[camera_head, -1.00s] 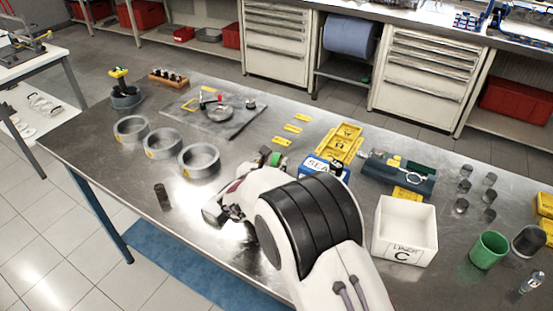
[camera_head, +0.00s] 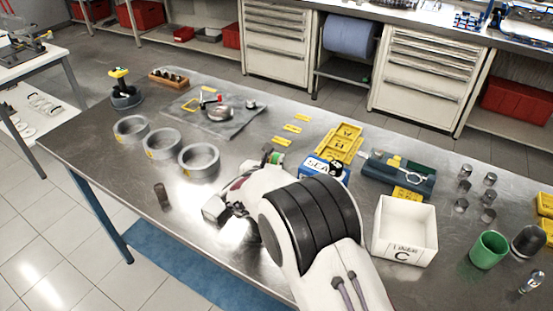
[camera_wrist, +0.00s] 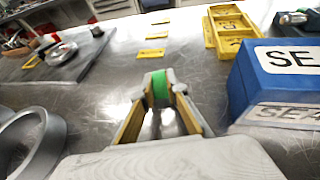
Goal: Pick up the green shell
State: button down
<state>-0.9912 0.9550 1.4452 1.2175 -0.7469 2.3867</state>
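The green shell (camera_wrist: 160,86) shows in the wrist view as a small piece with a bright green band between grey sides. It sits between the fingertips of my gripper (camera_wrist: 161,92). The fingers close in on it from both sides, with no clear gap visible. In the head view the green shell (camera_head: 278,158) is a small green patch just beyond my wrist, left of the blue box. My white and black wrist hides most of the gripper there. Its height above the table is hard to tell.
A blue box (camera_wrist: 280,80) stands close to the right of my gripper. Yellow trays (camera_head: 340,142) lie behind it. Grey rings (camera_head: 199,160) stand to the left. A white bin (camera_head: 405,231) and a green cup (camera_head: 489,250) are to the right. The table's front left is mostly clear.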

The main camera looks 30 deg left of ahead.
aim_at(275, 159)
jog(key=shift+r, duration=0.1)
jog(key=shift+r, duration=4.95)
